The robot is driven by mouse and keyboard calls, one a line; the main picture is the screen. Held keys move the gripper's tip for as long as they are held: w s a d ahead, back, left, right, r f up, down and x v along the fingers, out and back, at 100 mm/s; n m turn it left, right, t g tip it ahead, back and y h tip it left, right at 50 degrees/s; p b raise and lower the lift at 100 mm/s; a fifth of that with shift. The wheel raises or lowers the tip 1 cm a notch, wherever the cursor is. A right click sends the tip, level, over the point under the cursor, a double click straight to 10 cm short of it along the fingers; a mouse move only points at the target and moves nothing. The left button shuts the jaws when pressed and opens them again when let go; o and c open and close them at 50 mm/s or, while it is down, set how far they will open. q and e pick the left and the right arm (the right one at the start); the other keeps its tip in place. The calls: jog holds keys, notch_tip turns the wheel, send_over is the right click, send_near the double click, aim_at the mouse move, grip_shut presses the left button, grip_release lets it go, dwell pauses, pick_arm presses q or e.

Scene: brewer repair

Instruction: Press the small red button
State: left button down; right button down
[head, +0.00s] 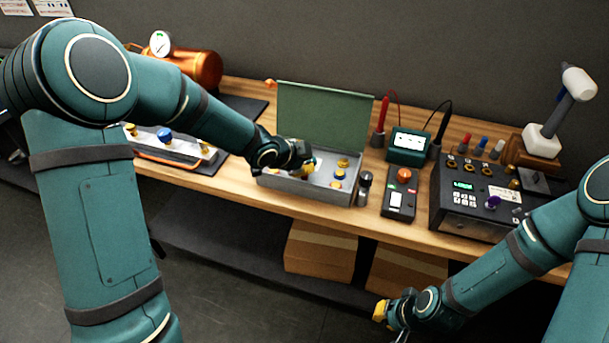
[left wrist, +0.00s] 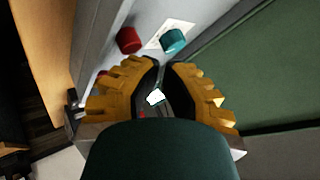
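An open grey case (head: 325,190) with a raised green lid stands on the bench in the head view. My left gripper (head: 307,168) is over its left part and hides some of the inside. In the left wrist view, a red knob (left wrist: 129,40) and a teal knob (left wrist: 173,40) sit beyond my left fingertips (left wrist: 163,68). The fingertips are close together, with nothing seen gripped. A small red spot (left wrist: 102,74) shows beside the left finger, mostly hidden; I cannot tell what it is. My right gripper (head: 382,312) hangs low in front of the bench; its opening is unclear.
A control box with an orange-red round button (head: 404,175) lies right of the case, beside a dark cylinder (head: 364,187). A meter (head: 408,146) with probes and a black instrument (head: 475,200) stand further right. A copper tank (head: 200,68) is behind my left arm.

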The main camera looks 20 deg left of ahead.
pick_arm(q)
jog(key=shift+f+b, duration=0.4)
jog(key=shift+f, duration=0.1)
dwell(0.7)
jog(key=shift+r, duration=0.15)
jog(key=shift+r+p, duration=0.7)
jog(key=shift+p, duration=0.05)
notch_tip(320, 180, up, 5)
jog(key=p, duration=0.4)
jog(key=shift+p, duration=0.35)
dwell(0.3)
